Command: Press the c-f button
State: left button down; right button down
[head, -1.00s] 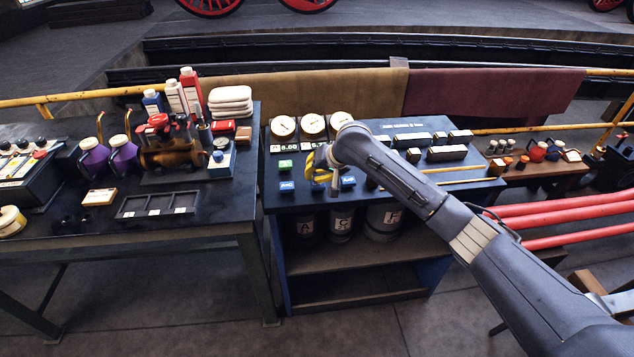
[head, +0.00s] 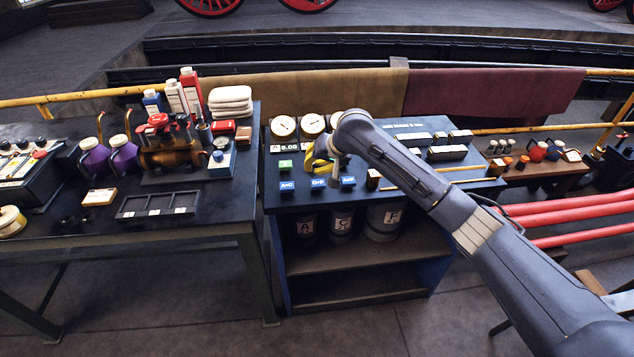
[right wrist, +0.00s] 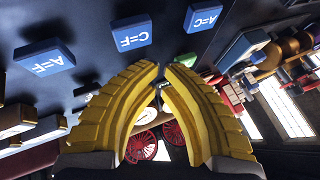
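The c-f button is a blue block marked C=F (head: 318,183), in the middle of a row of three on the dark bench top. In the right wrist view the C=F button (right wrist: 131,34) shows near the top, apart from the fingers. The A=C button (head: 287,185) is on its left and the A=F button (head: 348,182) on its right in the head view. My right gripper (right wrist: 164,70) has yellow fingers with their tips nearly together and nothing seen between them. In the head view it (head: 318,164) is just behind the C=F button. My left gripper is out of view.
A green button (head: 285,165) is left of the right gripper. Round gauges (head: 283,128) stand behind, one partly hidden by my arm. Small labelled blocks (head: 447,153) are to the right. Labelled canisters (head: 384,220) stand under the bench top. A cluttered table (head: 215,211) is at left.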

jog(key=shift+r, duration=2)
